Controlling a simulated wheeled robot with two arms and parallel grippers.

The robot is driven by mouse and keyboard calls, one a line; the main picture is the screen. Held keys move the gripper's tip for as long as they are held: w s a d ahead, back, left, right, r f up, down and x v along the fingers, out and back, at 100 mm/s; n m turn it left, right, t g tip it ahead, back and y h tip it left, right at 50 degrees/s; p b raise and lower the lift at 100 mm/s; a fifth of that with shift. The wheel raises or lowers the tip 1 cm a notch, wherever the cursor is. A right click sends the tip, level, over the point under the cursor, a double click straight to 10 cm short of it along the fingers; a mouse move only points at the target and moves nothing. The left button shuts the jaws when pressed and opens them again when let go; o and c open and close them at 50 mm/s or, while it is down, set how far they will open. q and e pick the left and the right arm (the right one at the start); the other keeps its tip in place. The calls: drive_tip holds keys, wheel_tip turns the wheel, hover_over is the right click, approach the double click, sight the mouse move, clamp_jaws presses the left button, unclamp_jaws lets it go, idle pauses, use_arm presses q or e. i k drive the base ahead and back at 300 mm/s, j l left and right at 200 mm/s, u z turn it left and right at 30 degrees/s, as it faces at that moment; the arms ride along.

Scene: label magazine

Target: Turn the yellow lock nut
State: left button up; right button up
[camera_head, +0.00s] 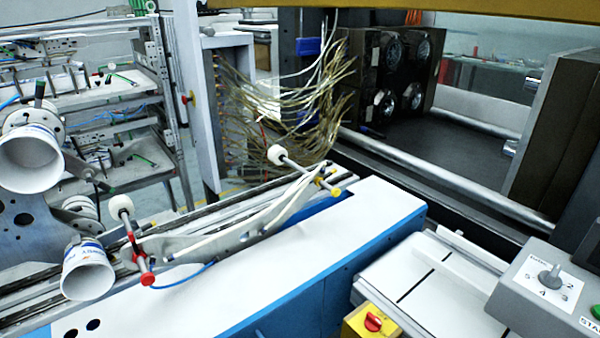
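The yellow lock nut (335,191) is small and sits at the lower right end of a slanted metal rod, near the middle of the head view. A round white knob (277,154) is on the rod's other end. The rod crosses the rail at the far end of the curved metal guide (230,225). A similar rod with a white knob (121,205) and a red nut (147,279) stands at the guide's near left end. Neither of my grippers shows in the head view, and nothing is seen touching the yellow nut.
Two white printed cups (88,272) are mounted at the left. A white-topped blue cabinet (310,245) lies in front of the rail. A yellow box with a red switch (373,322) and a grey control box (545,290) stand at lower right. Loose cables (300,100) hang behind the rod.

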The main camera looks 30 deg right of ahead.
sight(332, 171)
drive_tip(key=z, duration=1.15)
drive_tip(key=l+u, duration=0.1)
drive_tip(key=u, duration=0.25)
